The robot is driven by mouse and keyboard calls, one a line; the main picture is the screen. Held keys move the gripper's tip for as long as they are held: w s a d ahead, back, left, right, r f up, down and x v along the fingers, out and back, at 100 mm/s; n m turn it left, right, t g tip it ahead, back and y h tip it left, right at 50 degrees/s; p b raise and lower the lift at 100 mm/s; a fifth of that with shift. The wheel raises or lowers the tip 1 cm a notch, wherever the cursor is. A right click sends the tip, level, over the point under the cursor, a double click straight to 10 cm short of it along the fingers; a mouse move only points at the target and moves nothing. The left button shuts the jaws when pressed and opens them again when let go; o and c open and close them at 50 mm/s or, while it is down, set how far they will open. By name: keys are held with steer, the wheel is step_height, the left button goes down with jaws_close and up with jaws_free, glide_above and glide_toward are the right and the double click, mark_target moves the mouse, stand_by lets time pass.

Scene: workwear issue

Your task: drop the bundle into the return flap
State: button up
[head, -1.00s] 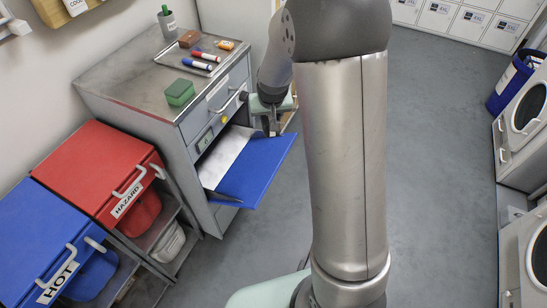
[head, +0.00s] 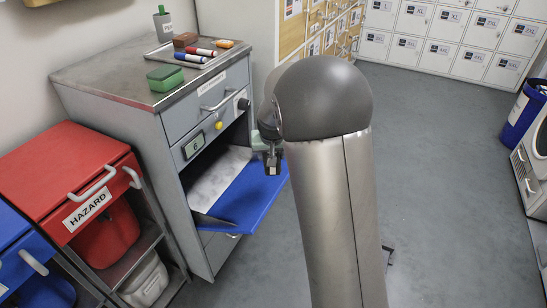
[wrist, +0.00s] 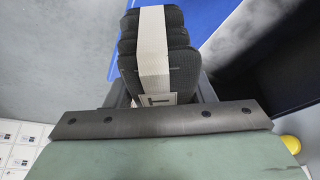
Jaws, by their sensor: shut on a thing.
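In the wrist view, a dark grey folded bundle (wrist: 183,60) with a pale band around it sits between the fingers of my gripper (wrist: 160,95). The gripper is shut on it. In the head view, my gripper (head: 272,165) is at the right end of the blue return flap (head: 255,196), partly behind my arm; the bundle cannot be made out there. The flap stands open from the grey cabinet, with a pale surface behind it and a dark opening above. The flap's blue also shows in the wrist view (wrist: 205,18), beyond the bundle.
The grey cabinet (head: 100,80) carries a green box (head: 165,78), markers and a cup on top. A yellow knob (head: 219,125) is above the opening. A red hazard bin (head: 75,165) and a blue bin (head: 15,255) stand left.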

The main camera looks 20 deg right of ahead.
steer(key=shift+w+a+f+b, duration=0.55)
steer(key=shift+w+a+f, duration=0.1)
steer(key=shift+f, duration=0.5)
steer(key=shift+w+a+f+b, duration=0.6)
steer(key=shift+a+f, duration=0.1)
steer(key=shift+f, duration=0.5)
steer(key=shift+w+a+f+b, duration=0.55)
steer(key=shift+a+f, duration=0.1)
steer(key=shift+f, duration=0.5)
steer(key=o, duration=1.1)
steer(key=shift+o, duration=0.2)
steer(key=p+v, duration=0.4)
steer(key=v, duration=1.3)
steer(key=shift+r, duration=0.25)
